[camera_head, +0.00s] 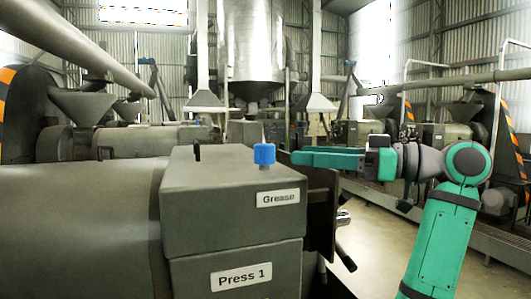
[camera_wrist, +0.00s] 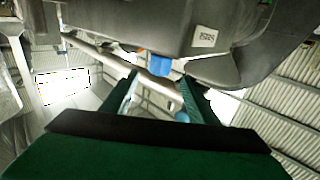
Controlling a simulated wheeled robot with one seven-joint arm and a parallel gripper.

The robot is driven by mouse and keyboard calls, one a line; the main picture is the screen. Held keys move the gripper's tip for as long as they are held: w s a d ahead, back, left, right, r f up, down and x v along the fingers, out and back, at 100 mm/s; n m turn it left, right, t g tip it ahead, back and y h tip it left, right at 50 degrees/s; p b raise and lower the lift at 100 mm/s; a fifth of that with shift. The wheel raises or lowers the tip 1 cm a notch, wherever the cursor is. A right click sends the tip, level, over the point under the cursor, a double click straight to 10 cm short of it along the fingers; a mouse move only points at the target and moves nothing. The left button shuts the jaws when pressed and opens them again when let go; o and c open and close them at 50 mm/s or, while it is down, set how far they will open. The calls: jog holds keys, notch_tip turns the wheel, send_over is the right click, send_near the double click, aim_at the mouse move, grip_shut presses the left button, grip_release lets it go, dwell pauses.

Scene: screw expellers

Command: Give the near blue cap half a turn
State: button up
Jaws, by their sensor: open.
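The near blue cap (camera_head: 264,154) stands upright on a short stem on top of the grey box of Press 1 (camera_head: 232,230), close to its right back edge. My gripper (camera_head: 297,158) reaches in from the right, level with the cap, its fingers pointing left. In the head view the fingertips stop a little to the right of the cap, with a small gap. In the wrist view the cap (camera_wrist: 160,66) shows just beyond and between the two open fingers (camera_wrist: 158,78). Nothing is held. The cap's far side is hidden.
A dark upright plate (camera_head: 322,205) and a metal knob with a lever (camera_head: 344,222) stick out at the box's right. Other presses stand farther back. Open floor lies to the right.

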aim_at(274, 153)
jog(key=x, duration=1)
jog(key=shift+w+a, duration=0.1)
jog(key=shift+a, duration=0.15)
jog(key=c, duration=1)
